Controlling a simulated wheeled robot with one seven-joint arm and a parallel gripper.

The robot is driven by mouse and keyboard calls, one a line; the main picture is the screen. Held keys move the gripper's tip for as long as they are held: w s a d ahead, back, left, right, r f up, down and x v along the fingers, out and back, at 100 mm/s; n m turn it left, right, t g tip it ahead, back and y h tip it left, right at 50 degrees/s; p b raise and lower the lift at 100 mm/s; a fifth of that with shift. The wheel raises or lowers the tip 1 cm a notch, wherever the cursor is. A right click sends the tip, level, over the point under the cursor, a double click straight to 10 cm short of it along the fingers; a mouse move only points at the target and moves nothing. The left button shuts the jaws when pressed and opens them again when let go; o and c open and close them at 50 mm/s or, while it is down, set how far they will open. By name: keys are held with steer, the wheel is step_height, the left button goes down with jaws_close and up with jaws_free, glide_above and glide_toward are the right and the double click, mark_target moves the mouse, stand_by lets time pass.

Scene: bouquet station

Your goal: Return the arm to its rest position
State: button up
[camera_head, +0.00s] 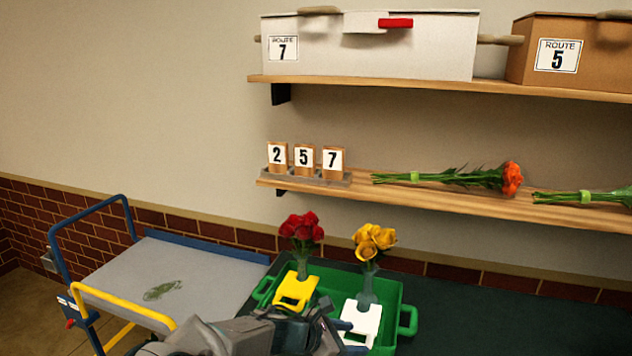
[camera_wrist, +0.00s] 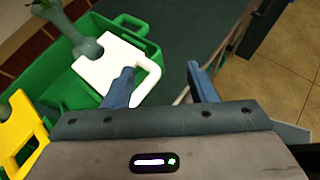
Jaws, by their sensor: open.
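My gripper (camera_wrist: 160,88) is open and empty in the wrist view, its two blue fingers apart. One finger overlaps the white tag (camera_wrist: 109,68) in the picture; I cannot tell whether they touch. In the head view my gripper and arm sit low in the middle, in front of the green crate (camera_head: 408,322). The crate holds a vase with red flowers (camera_head: 301,229) and a yellow tag (camera_head: 295,291), and a vase with yellow flowers (camera_head: 373,241) and a white tag (camera_head: 362,322). Both vases stand upright. My arm hides part of the crate's front.
A grey cart (camera_head: 205,278) with blue and yellow handles stands at the left. A wooden shelf (camera_head: 450,197) above holds number blocks (camera_head: 304,158) and loose flowers (camera_head: 460,178). A higher shelf bears a white box (camera_head: 370,50) and a brown box (camera_head: 590,65). The dark tabletop (camera_head: 510,325) right of the crate is clear.

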steer(key=s+d+f+m+g+y, duration=0.2)
steer(key=s+d+m+g+y, duration=0.35)
steer(key=s+m, duration=0.35)
steer(key=s+d+r+m+t+y, duration=0.2)
steer(key=s+r+m+t+y, duration=0.2)
steer(key=s+r+m, duration=0.7)
step_height(320, 180, up, 2)
steer(key=shift+s+d+m+y, duration=0.2)
steer(key=shift+m+y, duration=0.45)
steer(key=shift+m, duration=0.45)
